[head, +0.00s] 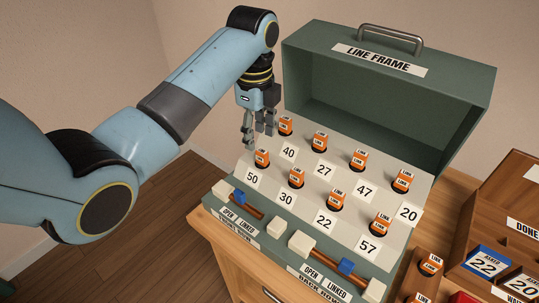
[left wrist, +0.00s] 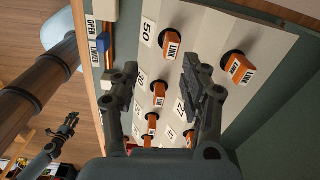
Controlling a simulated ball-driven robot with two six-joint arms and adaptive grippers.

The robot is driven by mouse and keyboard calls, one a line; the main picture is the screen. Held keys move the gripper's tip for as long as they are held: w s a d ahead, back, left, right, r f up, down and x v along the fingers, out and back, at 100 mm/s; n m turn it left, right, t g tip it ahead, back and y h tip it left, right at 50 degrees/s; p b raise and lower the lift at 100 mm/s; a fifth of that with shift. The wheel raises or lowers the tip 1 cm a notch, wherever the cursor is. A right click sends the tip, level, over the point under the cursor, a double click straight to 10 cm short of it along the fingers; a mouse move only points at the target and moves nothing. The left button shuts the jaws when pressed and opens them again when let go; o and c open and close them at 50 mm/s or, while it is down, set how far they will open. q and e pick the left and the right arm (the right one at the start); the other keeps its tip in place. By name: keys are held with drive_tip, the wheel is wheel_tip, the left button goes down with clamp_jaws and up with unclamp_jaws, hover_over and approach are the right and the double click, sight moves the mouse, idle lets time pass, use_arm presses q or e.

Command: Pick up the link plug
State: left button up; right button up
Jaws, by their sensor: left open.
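Several orange link plugs marked LINK stand in two rows on the sloping pale panel of the green LINE FRAME box (head: 300,60). The plug by 50 (head: 262,158) is just below my left gripper (head: 258,136), and the plug by 40 (head: 285,125) is just to its right. My left gripper is open and empty, pointing down. In the left wrist view its fingers (left wrist: 156,75) stand apart, with the plug by 50 (left wrist: 172,43) beyond the gap and another plug (left wrist: 239,68) right of the right finger. Part of a dark gripper, seemingly my right one (left wrist: 66,130), shows at lower left; its jaws are unclear.
Blue sliders (head: 239,196) marked OPEN and LINKED and pale blocks (head: 301,243) line the panel's front edge. A wooden holder (head: 420,278) with more plugs stands at lower right. Beside it is a wooden tray (head: 505,195) with number cards (head: 487,263). The box lid stands open behind.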

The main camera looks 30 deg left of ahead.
sight(262, 150)
use_arm(q)
drive_tip(key=shift+w+d+r+m, duration=0.1)
drive_tip(key=shift+w+r+m, duration=0.4)
drive_tip(key=shift+w+r, duration=0.25)
drive_tip(key=shift+w+d, duration=0.1)
drive_tip(key=shift+w, duration=0.05)
drive_tip(key=shift+m, duration=0.3)
drive_tip(key=f, duration=1)
drive_tip(key=shift+a+f+p, duration=0.2)
drive_tip(key=shift+a+p, duration=0.05)
drive_tip(key=shift+p, duration=0.05)
clamp_jaws()
drive_tip(key=shift+r, duration=0.1)
wheel_tip(262, 150, up, 4)
drive_tip(key=shift+w+f, duration=0.1)
drive_tip(key=s+d+r, duration=0.4)
drive_tip(key=d+r, duration=0.3)
drive_tip(key=d, duration=0.3)
drive_tip(key=shift+s+d+b, duration=0.35)
drive_tip(key=shift+s+b, duration=0.05)
